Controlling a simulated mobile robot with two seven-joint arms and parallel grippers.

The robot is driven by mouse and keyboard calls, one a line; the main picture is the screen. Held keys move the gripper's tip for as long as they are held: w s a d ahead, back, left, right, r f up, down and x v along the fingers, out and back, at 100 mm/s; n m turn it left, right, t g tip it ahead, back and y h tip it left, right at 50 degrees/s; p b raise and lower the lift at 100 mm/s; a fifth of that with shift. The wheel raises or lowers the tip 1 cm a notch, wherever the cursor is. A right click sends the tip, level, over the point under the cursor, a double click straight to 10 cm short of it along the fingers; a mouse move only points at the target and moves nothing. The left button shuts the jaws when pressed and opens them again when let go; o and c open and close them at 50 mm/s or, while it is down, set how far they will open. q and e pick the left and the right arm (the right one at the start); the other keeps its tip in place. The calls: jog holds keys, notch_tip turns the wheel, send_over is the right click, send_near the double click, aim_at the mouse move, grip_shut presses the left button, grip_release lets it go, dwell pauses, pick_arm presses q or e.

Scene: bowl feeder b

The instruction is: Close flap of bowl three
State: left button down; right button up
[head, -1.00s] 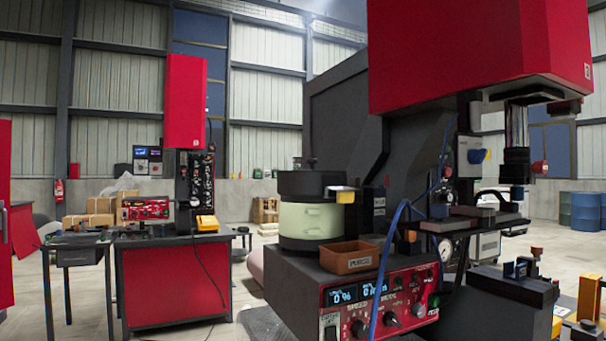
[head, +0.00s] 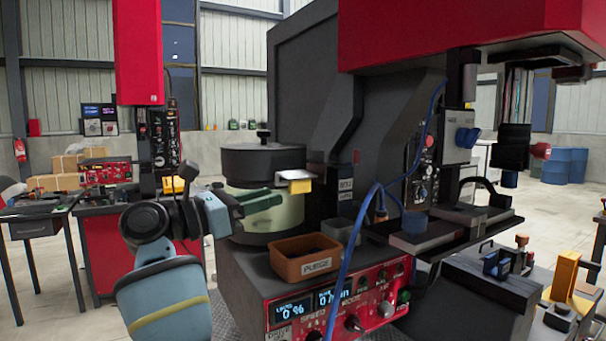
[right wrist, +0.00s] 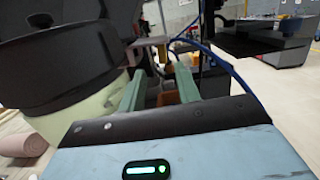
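The feeder bowl has a pale green body (head: 285,217) and a black lid (head: 262,160) with a knob. It also shows large at the left of the right wrist view (right wrist: 85,112). A light plate with a yellow tab (head: 300,185), possibly the flap, sticks out at the bowl's right side; whether it is open or shut is unclear. My right gripper (head: 272,199) is in front of the bowl, just left of and below the tab. In the right wrist view its green fingers (right wrist: 160,80) are apart with nothing held between them. My left gripper is out of view.
A brown bin labelled PURGE (head: 305,262) stands below the tab, on top of the red control panel (head: 350,305). A blue hose (head: 352,235) arches over the panel. A dark press column (head: 315,110) stands behind the bowl.

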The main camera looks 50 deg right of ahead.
aim_at(289, 188)
jog(key=shift+s+a+r+m+y, duration=0.1)
jog(key=shift+r+m+y, duration=0.4)
jog(key=shift+r+y, duration=0.2)
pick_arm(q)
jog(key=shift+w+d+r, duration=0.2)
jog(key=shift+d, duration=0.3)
pick_arm(e)
jog(key=shift+s, duration=0.15)
